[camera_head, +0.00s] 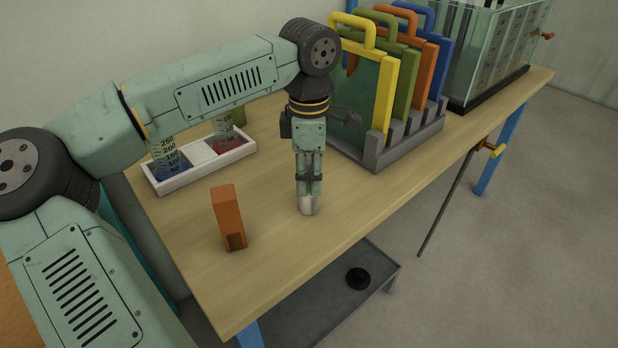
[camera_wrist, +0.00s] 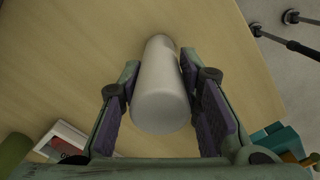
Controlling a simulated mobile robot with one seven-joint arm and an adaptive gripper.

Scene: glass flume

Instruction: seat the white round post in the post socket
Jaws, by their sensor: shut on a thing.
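The white round post (camera_head: 308,207) is held upright beneath my gripper (camera_head: 309,190), over the front part of the wooden table. In the wrist view the pale post (camera_wrist: 160,90) lies between the two purple-padded fingers of my gripper (camera_wrist: 163,88), which are shut on its sides. The post's lower end is low over the tabletop; I cannot tell whether it touches. I cannot identify the post socket with certainty. A black round piece with a dark centre (camera_head: 358,278) sits on the grey lower shelf, below the table's front edge.
An orange block (camera_head: 229,217) stands left of my gripper on the table (camera_head: 270,262). A white tray (camera_head: 206,178) with beakers is behind it. A grey rack (camera_head: 400,150) with coloured handled panels stands at right. A glass tank (camera_head: 465,80) is further back.

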